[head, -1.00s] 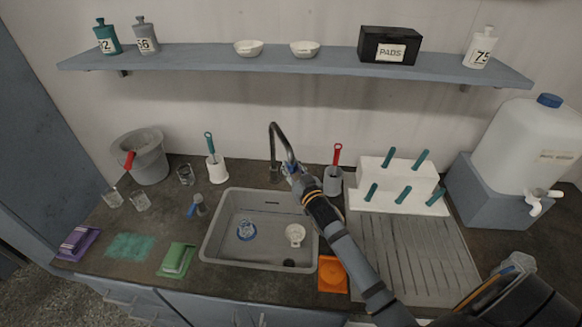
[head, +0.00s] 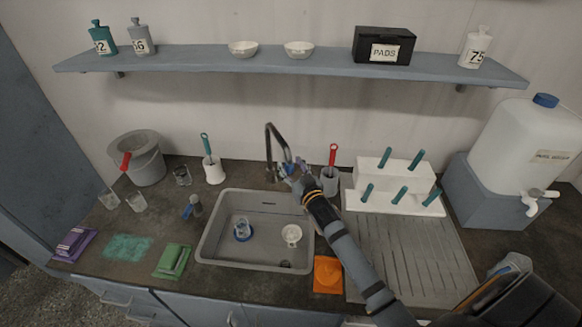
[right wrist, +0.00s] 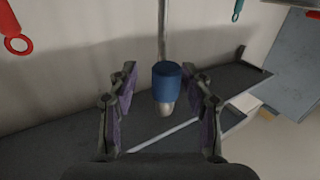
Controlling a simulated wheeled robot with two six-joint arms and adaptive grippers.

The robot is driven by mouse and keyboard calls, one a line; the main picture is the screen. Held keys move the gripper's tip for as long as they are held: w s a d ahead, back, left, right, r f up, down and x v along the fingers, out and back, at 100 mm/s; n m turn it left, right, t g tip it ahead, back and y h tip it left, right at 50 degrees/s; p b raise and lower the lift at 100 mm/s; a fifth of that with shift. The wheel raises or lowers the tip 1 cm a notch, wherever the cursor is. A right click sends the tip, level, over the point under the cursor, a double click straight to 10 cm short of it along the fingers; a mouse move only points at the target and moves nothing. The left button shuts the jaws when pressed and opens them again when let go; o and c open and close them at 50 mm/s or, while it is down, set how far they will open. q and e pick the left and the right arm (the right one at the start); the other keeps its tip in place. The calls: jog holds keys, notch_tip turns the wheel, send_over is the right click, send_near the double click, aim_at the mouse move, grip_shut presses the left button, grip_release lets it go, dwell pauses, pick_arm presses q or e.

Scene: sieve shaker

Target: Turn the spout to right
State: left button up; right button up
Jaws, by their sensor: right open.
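The grey gooseneck tap's spout (head: 277,128) rises behind the sink (head: 208,238) and curves down to a tip near my right gripper (head: 292,170). In the right wrist view, the spout's blue-banded tip (right wrist: 166,82) lies between the spread fingers of my right gripper (right wrist: 160,88). Gaps show on both sides, so the fingers do not appear to touch it. The gripper is open. In the head view, my gripper partly hides the spout tip. My left gripper is not in view.
The sink holds a blue item (head: 242,231) and a white cup (head: 291,234). A holder with a red-handled tool (head: 333,156) stands close right of my gripper. A white rack (head: 392,170) is farther right. A white brush holder (head: 214,171) stands left of the tap.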

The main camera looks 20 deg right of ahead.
jog(key=shift+a, duration=0.1)
jog(key=shift+s, duration=0.25)
jog(key=s, duration=1.1)
jog(key=shift+s, duration=0.25)
